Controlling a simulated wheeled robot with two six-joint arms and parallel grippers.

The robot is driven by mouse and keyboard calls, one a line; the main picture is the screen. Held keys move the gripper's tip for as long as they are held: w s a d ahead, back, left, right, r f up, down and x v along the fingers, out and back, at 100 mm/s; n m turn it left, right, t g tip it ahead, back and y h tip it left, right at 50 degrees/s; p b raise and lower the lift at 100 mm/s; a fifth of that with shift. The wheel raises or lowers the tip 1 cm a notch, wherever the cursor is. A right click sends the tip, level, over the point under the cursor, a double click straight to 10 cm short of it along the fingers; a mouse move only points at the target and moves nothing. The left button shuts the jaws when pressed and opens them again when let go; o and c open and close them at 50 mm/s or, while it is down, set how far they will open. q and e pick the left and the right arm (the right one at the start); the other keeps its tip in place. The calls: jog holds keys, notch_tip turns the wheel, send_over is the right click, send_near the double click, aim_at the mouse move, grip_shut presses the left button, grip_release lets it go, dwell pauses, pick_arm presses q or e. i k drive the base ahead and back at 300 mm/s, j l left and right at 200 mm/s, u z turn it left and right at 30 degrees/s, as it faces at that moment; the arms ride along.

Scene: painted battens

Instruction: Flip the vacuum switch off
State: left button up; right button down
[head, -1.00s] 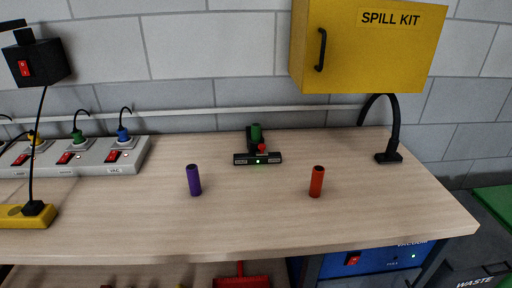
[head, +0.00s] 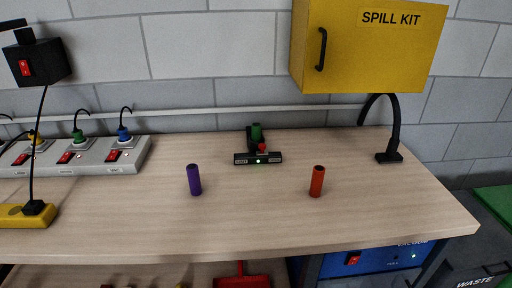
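A blue vacuum unit (head: 376,262) stands under the bench at the right, partly hidden by the bench top. A red switch (head: 353,258) is on its front, and a small green light glows to the right of it. A grey power strip (head: 88,166) lies at the back left of the bench. Its red switch (head: 113,156) beside the blue plug sits nearest a label that reads VAC in the earlier frame. I cannot tell the position of either switch. Neither of my grippers is in view.
A purple cylinder (head: 194,180) and a red cylinder (head: 317,181) stand upright on the bench (head: 255,215). A yellow spill kit cabinet (head: 370,60) overhangs the right. The front middle is clear.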

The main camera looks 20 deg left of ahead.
aim_at(353, 260)
jog(key=k+l, duration=0.2)
jog(key=l, duration=0.15)
jog(key=k+l+u, duration=0.1)
jog(key=l, duration=0.25)
jog(key=k+l, duration=0.25)
jog(key=l+u, duration=0.05)
jog(key=l, duration=0.05)
